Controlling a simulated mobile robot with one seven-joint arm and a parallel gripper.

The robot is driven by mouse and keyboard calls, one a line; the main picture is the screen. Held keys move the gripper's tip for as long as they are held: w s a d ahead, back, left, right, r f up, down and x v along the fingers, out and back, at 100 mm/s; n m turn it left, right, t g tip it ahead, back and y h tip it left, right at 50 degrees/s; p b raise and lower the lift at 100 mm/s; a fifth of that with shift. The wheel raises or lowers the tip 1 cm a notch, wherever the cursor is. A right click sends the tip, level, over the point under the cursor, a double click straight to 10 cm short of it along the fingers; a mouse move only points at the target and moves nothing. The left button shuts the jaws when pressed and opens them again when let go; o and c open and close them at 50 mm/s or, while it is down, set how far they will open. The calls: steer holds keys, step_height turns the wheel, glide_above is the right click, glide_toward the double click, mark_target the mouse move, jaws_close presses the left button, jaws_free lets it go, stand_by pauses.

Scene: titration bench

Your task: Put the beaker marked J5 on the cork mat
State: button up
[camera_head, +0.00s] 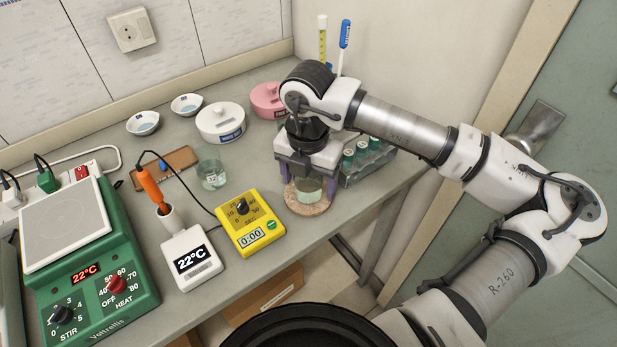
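A small glass beaker with pale green liquid (309,190) stands on, or just over, the round cork mat (304,207) near the bench's right front. Its mark cannot be read, as my gripper covers its upper part. My gripper (308,183) points down over it with one purple finger on each side. The fingers look spread a little wider than the glass, so it appears open around the beaker. A second beaker (211,175) with a white label stands left of the mat; its label is too small to read surely.
A yellow timer (249,222) stands close left of the mat, with a white 22°C meter (191,258) and green hotplate (90,262) farther left. A rack of vials (366,160) is close behind right. White (220,121) and pink (268,100) lidded pots stand behind.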

step_height(320, 180, up, 12)
steer(key=b, duration=0.1)
steer(key=shift+r, duration=0.15)
stand_by(0.4)
stand_by(0.4)
